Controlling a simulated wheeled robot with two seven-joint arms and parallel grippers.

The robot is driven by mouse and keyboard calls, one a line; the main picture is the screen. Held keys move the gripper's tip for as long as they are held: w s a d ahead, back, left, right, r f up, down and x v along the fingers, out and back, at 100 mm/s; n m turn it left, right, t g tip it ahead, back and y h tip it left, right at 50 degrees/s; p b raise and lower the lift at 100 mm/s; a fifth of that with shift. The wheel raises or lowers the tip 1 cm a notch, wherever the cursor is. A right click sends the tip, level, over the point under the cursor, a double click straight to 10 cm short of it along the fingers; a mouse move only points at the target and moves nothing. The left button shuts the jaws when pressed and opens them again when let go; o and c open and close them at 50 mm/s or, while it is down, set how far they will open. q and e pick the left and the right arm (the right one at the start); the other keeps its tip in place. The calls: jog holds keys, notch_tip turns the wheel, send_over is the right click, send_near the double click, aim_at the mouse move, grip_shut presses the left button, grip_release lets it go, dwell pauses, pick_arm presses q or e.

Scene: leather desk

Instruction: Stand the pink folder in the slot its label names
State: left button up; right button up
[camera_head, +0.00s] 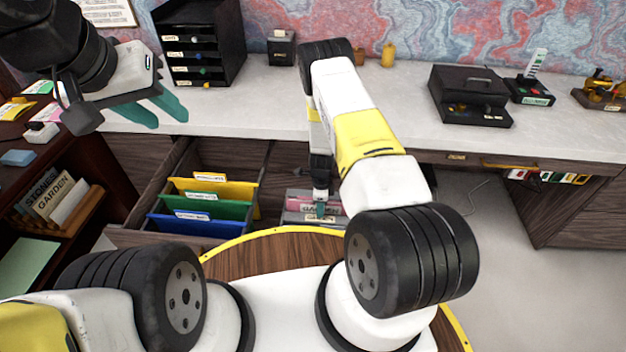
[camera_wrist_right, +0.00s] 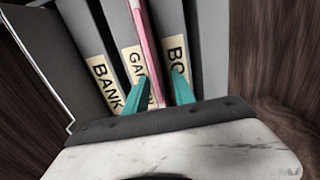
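The pink folder (camera_wrist_right: 150,50) stands upright in a grey rack (camera_wrist_right: 205,50) of several dividers. It sits between the divider marked "GA…" and the one marked "BO…"; a "BANK" label is further left. My right gripper (camera_wrist_right: 160,73) has its teal fingers on either side of the folder; a gap shows on the right finger's side. In the head view the pink folder (camera_head: 299,198) and my right gripper (camera_head: 320,211) are low in the middle; the folder's own label is unreadable. My left gripper (camera_head: 152,110) is open and empty over the desk at left.
An open drawer (camera_head: 150,238) at left holds yellow, green and blue labelled folders. A black drawer tower (camera_head: 200,45) and black box (camera_head: 470,95) stand on the pale desktop (camera_head: 265,110). A wooden book rack (camera_head: 65,215) is at far left.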

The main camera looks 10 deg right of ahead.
notch_tip(320, 180, up, 12)
jog(key=shift+r, duration=0.1)
jog(key=s+a+r+n+t+y, duration=0.15)
jog(key=r+n, duration=0.35)
jog(key=r, duration=1.2)
jog(key=s+a+r+n+t+y, duration=0.1)
jog(key=s+a+r+n+t, duration=0.3)
jog(key=r, duration=1.2)
jog(key=s+d+r+n, duration=0.3)
jog(key=s+r+n, duration=0.9)
jog(key=s, duration=0.6)
notch_tip(320, 180, up, 3)
jog(key=shift+s+d+f+n+t, duration=0.15)
jog(key=shift+s+n+t, duration=0.2)
jog(key=shift+s+n, duration=0.05)
